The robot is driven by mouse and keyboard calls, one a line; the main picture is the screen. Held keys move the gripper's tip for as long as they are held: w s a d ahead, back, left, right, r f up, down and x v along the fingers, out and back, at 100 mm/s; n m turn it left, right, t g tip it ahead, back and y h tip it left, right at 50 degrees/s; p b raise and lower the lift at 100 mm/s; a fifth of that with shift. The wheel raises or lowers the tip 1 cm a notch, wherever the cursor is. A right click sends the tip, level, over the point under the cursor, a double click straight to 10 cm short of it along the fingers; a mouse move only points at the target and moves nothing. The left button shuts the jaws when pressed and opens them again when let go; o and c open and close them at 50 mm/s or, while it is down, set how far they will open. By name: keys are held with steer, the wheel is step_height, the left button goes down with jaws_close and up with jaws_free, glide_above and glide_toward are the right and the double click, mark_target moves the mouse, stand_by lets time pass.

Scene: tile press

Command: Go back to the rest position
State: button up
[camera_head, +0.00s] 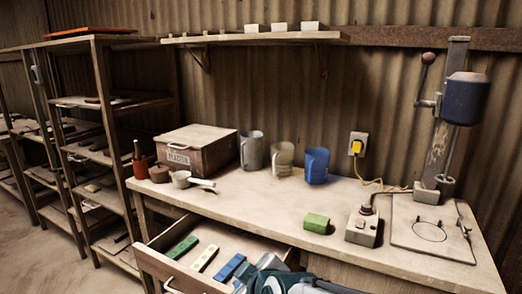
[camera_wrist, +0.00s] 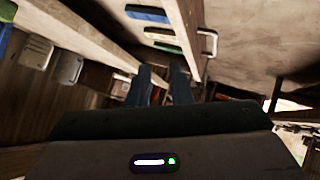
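My gripper (camera_wrist: 163,72) shows in the wrist view with its two dark fingers apart and nothing visible between them. Part of my arm shows at the bottom edge of the head view, in front of the open drawer (camera_head: 165,268); my fingertips cannot be made out there. The drawer holds a green block (camera_head: 182,247), a cream block (camera_head: 204,258) and a blue block (camera_head: 229,267). The drawer's handle (camera_wrist: 209,43) shows right of my fingers in the wrist view. A lone green block (camera_head: 316,222) lies on the workbench.
The workbench (camera_head: 262,206) carries a wooden box (camera_head: 198,147), several mugs including a blue one (camera_head: 316,166), a control box (camera_head: 362,226) and the press (camera_head: 447,125) at right. Shelving (camera_head: 100,120) stands at left. Open floor (camera_head: 55,262) lies at lower left.

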steer(key=s+d+r+m+g+h+p, duration=0.2)
steer(key=s+d+r+m+p, duration=0.3)
steer(key=d, duration=0.4)
steer(key=s+d+r+m+g+h+p, duration=0.2)
steer(key=s+d+r+m+g+p, duration=0.2)
steer(key=d+p, duration=0.4)
step_height(320, 180, up, 3)
steer(key=s+d+m, duration=0.1)
steer(key=m, duration=0.1)
steer(key=shift+s+f+m+g+h, duration=0.2)
steer(key=shift+m+g+h, duration=0.1)
steer(key=shift+h, duration=0.1)
